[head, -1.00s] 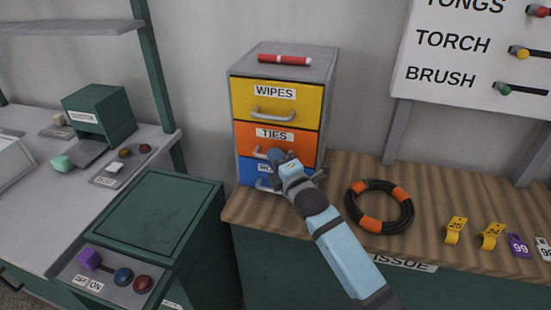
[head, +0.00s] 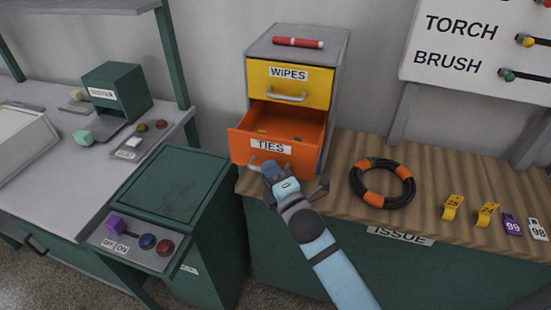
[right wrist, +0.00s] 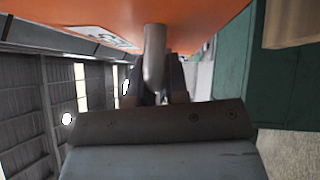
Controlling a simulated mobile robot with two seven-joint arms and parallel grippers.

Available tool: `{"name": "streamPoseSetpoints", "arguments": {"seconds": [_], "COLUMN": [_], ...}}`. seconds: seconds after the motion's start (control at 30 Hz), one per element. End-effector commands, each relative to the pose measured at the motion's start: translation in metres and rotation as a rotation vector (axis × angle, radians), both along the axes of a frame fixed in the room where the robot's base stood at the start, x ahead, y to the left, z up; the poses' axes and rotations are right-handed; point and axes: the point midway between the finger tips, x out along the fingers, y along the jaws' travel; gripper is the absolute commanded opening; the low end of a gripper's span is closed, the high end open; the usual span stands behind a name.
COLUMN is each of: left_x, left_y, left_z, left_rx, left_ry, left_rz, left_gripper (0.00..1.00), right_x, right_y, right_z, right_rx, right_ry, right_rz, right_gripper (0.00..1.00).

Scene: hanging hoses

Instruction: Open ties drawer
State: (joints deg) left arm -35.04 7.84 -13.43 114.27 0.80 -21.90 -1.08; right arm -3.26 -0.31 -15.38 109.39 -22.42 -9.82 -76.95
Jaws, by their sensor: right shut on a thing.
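The orange ties drawer (head: 301,124) stands pulled out from the grey cabinet, under the shut yellow wipes drawer (head: 304,86). A few small pieces, yellow and green, lie inside it. My right gripper (head: 264,168) is at the drawer's front, shut on the drawer handle (head: 254,160). In the right wrist view the grey handle (right wrist: 155,60) runs between the fingers, below the orange drawer front (right wrist: 190,22). The gripper hides part of the handle. The blue drawer below is mostly hidden behind the orange one. My left gripper is not in view.
A red marker (head: 298,42) lies on the cabinet top. A black and orange hose coil (head: 407,187) and several tags lie on the wooden counter (head: 345,185) to the right. A green box with a button panel (head: 140,240) stands to the left.

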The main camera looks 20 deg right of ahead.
Motion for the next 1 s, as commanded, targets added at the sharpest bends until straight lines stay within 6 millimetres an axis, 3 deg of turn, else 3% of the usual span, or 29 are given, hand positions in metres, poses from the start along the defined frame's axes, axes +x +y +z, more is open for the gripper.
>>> {"name": "streamPoseSetpoints", "arguments": {"seconds": [0.47,0.5,0.6,0.87,1.0], "left_x": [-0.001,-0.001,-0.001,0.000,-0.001], "left_y": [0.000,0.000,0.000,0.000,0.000], "left_z": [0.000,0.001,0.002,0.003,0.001], "left_rx": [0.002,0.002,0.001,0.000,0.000], "left_ry": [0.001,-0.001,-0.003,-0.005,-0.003], "left_rz": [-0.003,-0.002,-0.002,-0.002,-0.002], "left_gripper": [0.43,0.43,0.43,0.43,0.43], "right_x": [-0.005,-0.005,-0.005,-0.006,-0.016], "right_y": [0.004,0.004,0.004,0.003,0.001], "right_z": [0.000,0.000,0.000,0.000,-0.002], "right_rx": [-0.002,-0.002,-0.002,-0.001,-0.002], "right_ry": [-0.001,-0.001,-0.001,-0.001,0.000], "right_rz": [0.000,0.000,0.000,0.000,0.000], "right_gripper": [0.00,0.22,0.40,0.40,0.40]}}
